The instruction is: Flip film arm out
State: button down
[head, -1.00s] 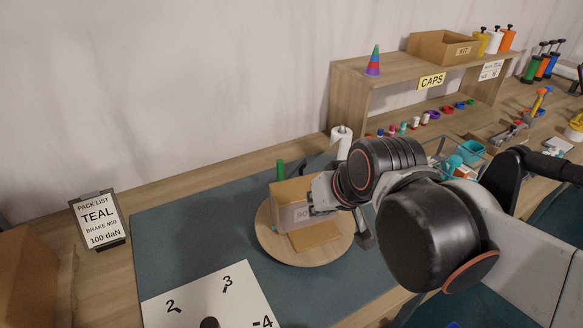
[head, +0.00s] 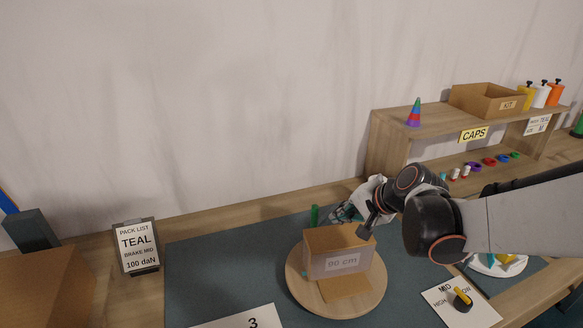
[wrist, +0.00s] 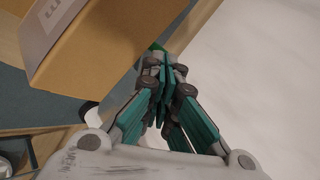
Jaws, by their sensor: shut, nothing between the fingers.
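A brown cardboard box (head: 338,258) labelled "90 cm" stands on the round wooden turntable (head: 297,285), with a flap down at the front. A green upright post (head: 314,216) rises behind the box's left back corner. I cannot make out for sure which part is the film arm. My gripper (head: 342,212) is shut and empty behind the box, close to the post. In the wrist view, the gripper (wrist: 165,72) points along the box side (wrist: 95,40), with a bit of green just beyond its fingertips. The white roll seen earlier is not clearly visible in the head view.
A "TEAL" pack list sign (head: 137,247) stands left of the dark mat (head: 225,265). A dial plate (head: 460,302) with a yellow pointer lies right of the turntable. A wooden shelf (head: 440,120) stands at back right.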

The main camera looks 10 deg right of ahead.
jog(key=shift+w+d+f+m, duration=0.2)
jog(key=shift+w+d+m, duration=0.4)
jog(key=shift+d, duration=0.15)
jog(key=shift+w+d+f+m, duration=0.2)
jog(key=shift+w+d+m, duration=0.25)
jog(key=shift+d+m, duration=0.25)
jog(key=b+x, duration=0.3)
jog(key=x, duration=0.7)
jog(key=shift+w+a+r, duration=0.1)
jog(key=shift+r, duration=0.1)
jog(key=shift+a, duration=0.15)
